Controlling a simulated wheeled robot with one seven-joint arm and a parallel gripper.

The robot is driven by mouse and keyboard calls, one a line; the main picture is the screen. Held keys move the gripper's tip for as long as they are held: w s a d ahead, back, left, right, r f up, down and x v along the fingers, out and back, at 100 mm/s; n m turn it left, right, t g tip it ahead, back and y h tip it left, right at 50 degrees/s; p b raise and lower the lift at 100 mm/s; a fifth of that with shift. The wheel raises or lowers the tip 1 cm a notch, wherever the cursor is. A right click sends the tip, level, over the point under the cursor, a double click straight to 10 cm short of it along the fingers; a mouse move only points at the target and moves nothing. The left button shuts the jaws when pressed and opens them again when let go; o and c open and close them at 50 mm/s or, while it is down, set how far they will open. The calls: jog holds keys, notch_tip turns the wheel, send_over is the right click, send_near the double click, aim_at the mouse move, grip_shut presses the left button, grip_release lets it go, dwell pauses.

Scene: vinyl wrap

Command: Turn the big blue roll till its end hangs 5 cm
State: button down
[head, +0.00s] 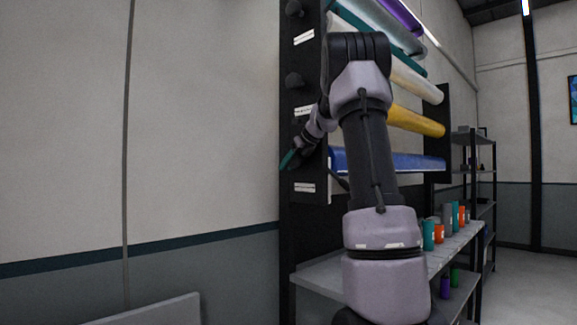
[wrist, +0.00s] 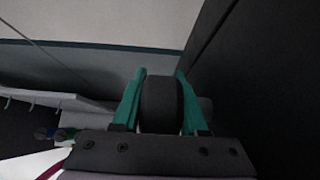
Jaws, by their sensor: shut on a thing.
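The big blue roll (head: 400,161) lies across the rack below the yellow roll, partly hidden behind my arm. How far its end hangs cannot be told from here. My gripper (head: 290,159) is at the outer left face of the rack's end panel, level with the blue roll. In the wrist view, the teal fingers of my gripper (wrist: 160,74) are on either side of a thick black knob (wrist: 160,104) and shut on it. In the head view this knob is hidden by the gripper.
The rack's black end panel (head: 307,130) carries more black knobs and white labels. A yellow roll (head: 415,121) and several other rolls lie above. Below is a grey bench (head: 320,276) with colored cups. Open wall lies to the left.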

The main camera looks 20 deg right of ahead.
jog(key=shift+c, duration=2.2)
grip_release()
jog(key=v, duration=1)
jog(key=shift+s+r, duration=0.25)
jog(key=shift+s, duration=0.05)
jog(key=shift+d, duration=0.1)
jog(key=s+a+f+n+g, duration=0.1)
jog(key=s+a+f+n, duration=0.2)
jog(key=s+a+n, duration=0.4)
jog(key=s+a+f+n, duration=0.3)
jog(key=s+a+n, duration=0.3)
jog(key=s+a, duration=0.15)
jog(key=s+a+f+n, duration=0.3)
jog(key=s+f+n, duration=0.3)
jog(key=s+n, duration=0.1)
jog(key=s+a+f+n+g+h, duration=0.1)
jog(key=s+a+f+n, duration=0.2)
jog(key=s+f+n, duration=0.4)
jog(key=shift+s+n, duration=0.5)
jog(key=shift+s, duration=0.65)
